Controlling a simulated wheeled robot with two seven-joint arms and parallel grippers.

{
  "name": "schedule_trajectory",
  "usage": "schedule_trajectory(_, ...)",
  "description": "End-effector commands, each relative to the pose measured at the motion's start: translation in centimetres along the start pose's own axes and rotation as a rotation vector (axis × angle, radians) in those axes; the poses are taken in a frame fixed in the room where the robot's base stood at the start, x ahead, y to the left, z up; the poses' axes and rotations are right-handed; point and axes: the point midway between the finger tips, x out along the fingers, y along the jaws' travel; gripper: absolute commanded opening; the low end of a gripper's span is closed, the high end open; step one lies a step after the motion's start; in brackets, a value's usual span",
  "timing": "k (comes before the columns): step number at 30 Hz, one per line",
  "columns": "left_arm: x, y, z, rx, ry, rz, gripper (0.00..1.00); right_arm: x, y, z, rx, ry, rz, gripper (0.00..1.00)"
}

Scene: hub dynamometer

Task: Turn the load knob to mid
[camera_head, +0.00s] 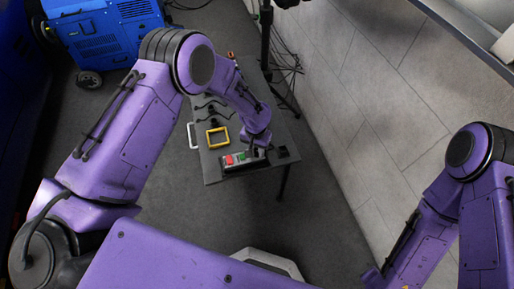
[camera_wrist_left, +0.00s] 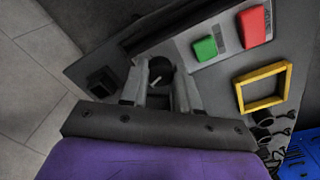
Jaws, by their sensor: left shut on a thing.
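The load knob (camera_wrist_left: 160,69) is a dark round knob with a pale pointer line, on the grey control panel at the upper middle of the left wrist view. The line lies slanted; I cannot read a scale or the mid mark. My left gripper (camera_wrist_left: 160,84) is shut on the knob, one finger on each side of it. In the head view my left gripper (camera_head: 258,151) is low over the panel's right end, and my wrist hides the knob. My right arm is at the right of the head view, but its gripper is not in view.
Beside the knob are a green button (camera_wrist_left: 205,48) and a red button (camera_wrist_left: 253,26). A yellow frame (camera_head: 210,145), dark cables and a black block (camera_head: 283,152) are on the grey table (camera_head: 213,174). A blue machine (camera_head: 105,35) stands at the upper left.

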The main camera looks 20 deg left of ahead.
Motion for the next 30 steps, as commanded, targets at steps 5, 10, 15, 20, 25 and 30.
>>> schedule_trajectory(5,-0.04,0.02,-0.01,0.163,-0.004,0.002,0.00,-0.25,0.02,-0.10,0.000,0.000,0.000,0.55)
schedule_trajectory(10,-0.02,0.00,-0.05,0.322,-0.007,0.001,0.00,-0.34,0.03,-0.14,0.000,0.000,0.000,0.55)
schedule_trajectory(15,-0.03,-0.01,-0.09,0.465,-0.010,0.001,0.00,-0.37,0.03,-0.16,0.000,0.000,0.000,0.55)
schedule_trajectory(20,-0.03,-0.01,-0.11,0.575,-0.013,0.001,0.00,-0.39,0.03,-0.16,0.000,0.000,0.000,0.55)
schedule_trajectory(25,-0.02,-0.02,-0.13,0.659,-0.015,0.001,0.00,-0.39,0.03,-0.16,0.000,0.000,0.000,0.55)
schedule_trajectory(30,-0.02,-0.02,-0.13,0.708,-0.016,0.001,0.00,-0.39,0.03,-0.16,0.000,0.000,0.000,0.55)
